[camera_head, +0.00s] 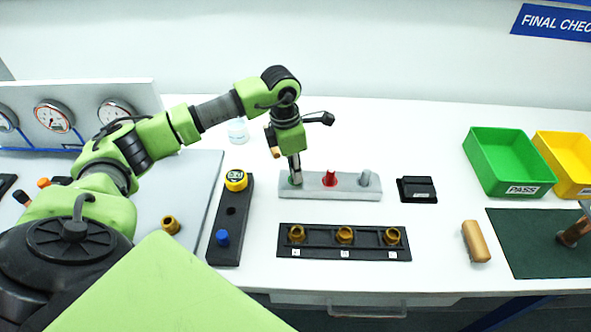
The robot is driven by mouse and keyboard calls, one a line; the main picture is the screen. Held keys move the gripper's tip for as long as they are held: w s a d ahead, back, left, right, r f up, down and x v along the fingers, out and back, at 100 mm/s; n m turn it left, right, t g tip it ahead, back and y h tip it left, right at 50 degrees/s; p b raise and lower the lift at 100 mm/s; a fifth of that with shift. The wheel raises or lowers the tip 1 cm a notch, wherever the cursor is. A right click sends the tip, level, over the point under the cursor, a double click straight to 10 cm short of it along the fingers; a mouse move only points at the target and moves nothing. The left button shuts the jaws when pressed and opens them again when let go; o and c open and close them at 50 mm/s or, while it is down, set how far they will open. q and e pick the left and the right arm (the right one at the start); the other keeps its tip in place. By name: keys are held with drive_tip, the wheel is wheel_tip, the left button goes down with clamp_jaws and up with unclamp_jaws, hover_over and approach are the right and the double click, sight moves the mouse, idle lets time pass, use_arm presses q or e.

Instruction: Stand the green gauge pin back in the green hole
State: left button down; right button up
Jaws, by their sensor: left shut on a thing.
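A grey block (345,190) stands on the white bench and carries a red pin (331,179) in its middle and a grey pin (365,178) at its right end. My left gripper (295,172) reaches down over the block's left end and is shut on the green gauge pin (292,181), of which only a little green shows at the fingertips. The gripper hides the green hole, so I cannot tell how deep the pin sits. My right gripper is not in view.
A black rack (345,254) with brass fittings lies in front of the block. A black strip (231,255) with yellow and blue knobs lies to the left, a black box (417,190) to the right. Green (508,190) and yellow (562,191) trays stand at the back right.

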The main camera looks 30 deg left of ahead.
use_arm(q)
drive_tip(key=c, duration=1.9)
unclamp_jaws()
drive_tip(key=r, duration=0.8)
drive_tip(key=s+a+r, duration=0.1)
drive_tip(key=r, duration=0.2)
drive_tip(key=shift+r, duration=0.4)
